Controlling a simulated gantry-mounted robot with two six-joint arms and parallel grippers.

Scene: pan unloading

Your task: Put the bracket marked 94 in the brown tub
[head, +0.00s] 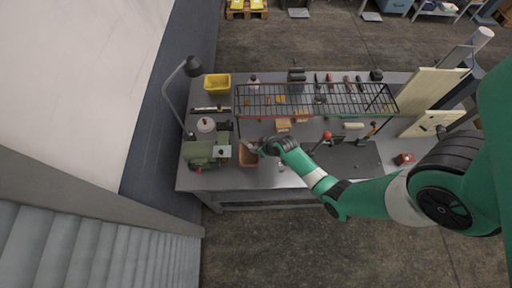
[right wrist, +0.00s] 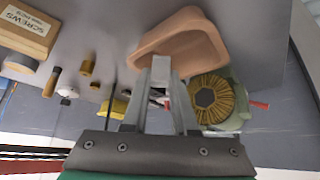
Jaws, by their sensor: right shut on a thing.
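The brown tub (head: 248,158) stands near the front edge of the bench, right of the green grinder, in the head view. It fills the top middle of the right wrist view (right wrist: 205,45). My right gripper (head: 259,149) is at the tub's right side in the head view. In the right wrist view its fingertips (right wrist: 160,72) overlap the tub's rim, shut on a small grey piece that seems to be the bracket. The fingers mostly hide it and no marking is readable. I cannot tell whether it touches the tub. My left gripper is not in view.
A green grinder (head: 206,151) with a round brush (right wrist: 212,98) stands close beside the tub. A black wire rack (head: 315,99) spans the bench behind. A yellow bin (head: 217,83) and a lamp (head: 193,64) are at the back left. A screws box (right wrist: 25,30) shows in the wrist view.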

